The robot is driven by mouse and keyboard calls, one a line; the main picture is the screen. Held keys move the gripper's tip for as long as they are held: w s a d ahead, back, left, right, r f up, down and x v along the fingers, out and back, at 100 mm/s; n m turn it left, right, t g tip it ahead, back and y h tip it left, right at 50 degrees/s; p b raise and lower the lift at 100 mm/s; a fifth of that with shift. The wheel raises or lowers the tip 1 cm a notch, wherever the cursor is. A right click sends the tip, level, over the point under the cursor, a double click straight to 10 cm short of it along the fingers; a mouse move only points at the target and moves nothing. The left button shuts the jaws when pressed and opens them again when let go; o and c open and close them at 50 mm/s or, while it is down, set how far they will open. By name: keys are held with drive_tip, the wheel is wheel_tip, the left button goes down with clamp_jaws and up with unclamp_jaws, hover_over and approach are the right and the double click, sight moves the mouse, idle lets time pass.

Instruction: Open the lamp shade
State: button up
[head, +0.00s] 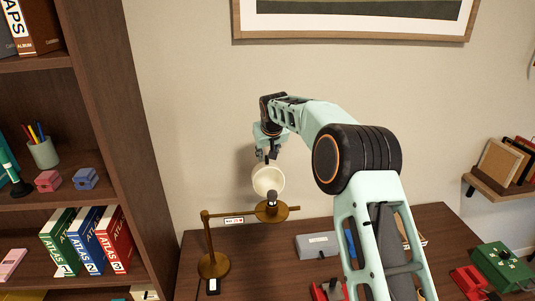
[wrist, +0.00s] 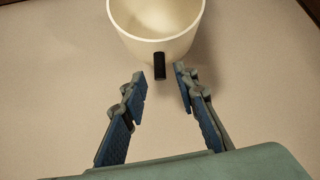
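The brass desk lamp (head: 207,234) stands at the left of the desk, its arm reaching right. Its cream, cup-shaped lamp shade (head: 267,180) sits above the arm's end, with its hollow inside showing. In the wrist view the shade (wrist: 155,48) is at the top, with a small dark tab (wrist: 160,66) on its near side. My gripper (head: 266,157) is just above and behind the shade in the head view. In the wrist view my gripper (wrist: 161,83) is open, fingers apart on either side of the tab, with visible gaps. I cannot tell how deep the tab sits between them.
A bookshelf (head: 125,130) with atlases stands close on the left. A grey box (head: 318,246), red items and a green device (head: 502,262) lie on the desk (head: 262,262). A framed picture (head: 355,38) hangs behind. A small wall shelf (head: 499,187) is at right.

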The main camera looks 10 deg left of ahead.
drive_tip(key=v, duration=1.2)
drive_tip(key=shift+s, duration=0.1)
